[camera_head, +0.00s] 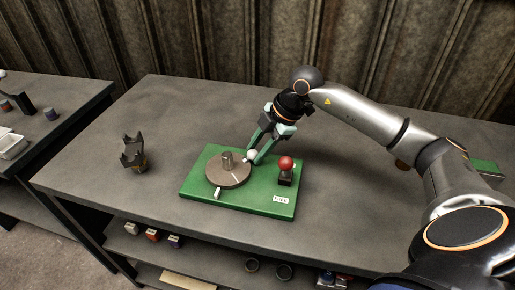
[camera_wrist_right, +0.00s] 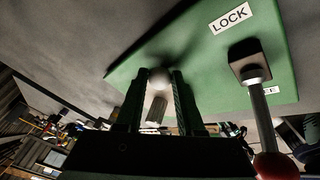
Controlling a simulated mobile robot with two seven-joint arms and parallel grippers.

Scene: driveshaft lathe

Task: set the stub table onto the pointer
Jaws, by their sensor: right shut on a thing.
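The stub table is a round grey-brown disc (camera_head: 229,170) with a short upright stub (camera_head: 227,158) near its middle, on a green base plate (camera_head: 245,205). A small pale pointer (camera_head: 217,193) stands on the plate at the disc's front edge. A white ball knob (camera_head: 252,155) sits at the disc's back right edge. My right gripper (camera_head: 256,155) is shut on this knob; the wrist view shows the knob (camera_wrist_right: 160,79) between the two fingers. The fingers hide part of the knob. My left gripper is not in view.
A red ball lever (camera_head: 286,163) on a black block stands right of the disc, close to my right gripper; a LOCK label (camera_wrist_right: 230,17) shows beside it. A dark pronged holder (camera_head: 133,153) stands at left. The table between is clear.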

